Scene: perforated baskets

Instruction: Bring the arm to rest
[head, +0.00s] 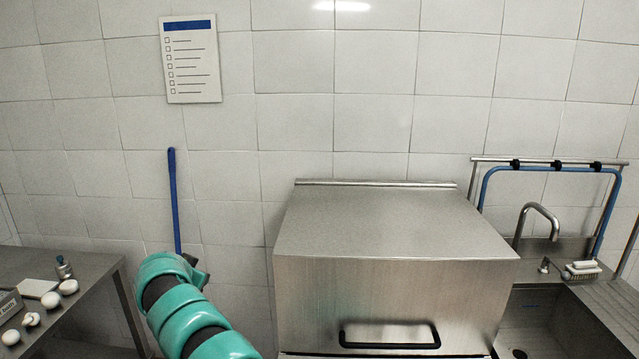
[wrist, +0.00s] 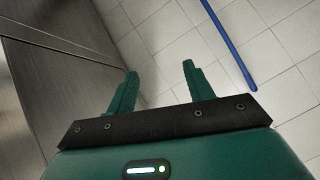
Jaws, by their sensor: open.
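My arm reaches up from the bottom of the head view, left of the steel hood-type machine (head: 395,225). Its green end stands in front of the tiled wall. In the wrist view my gripper (wrist: 160,82) has its two green fingers spread apart with nothing between them. Tiles show behind the gap. In the head view the fingers are mostly hidden behind the arm.
A blue pole (head: 174,200) leans on the wall just behind my arm; it also shows in the wrist view (wrist: 228,45). A steel table (head: 95,285) with several white round objects is at left. A sink (head: 530,325) with a tap is at right.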

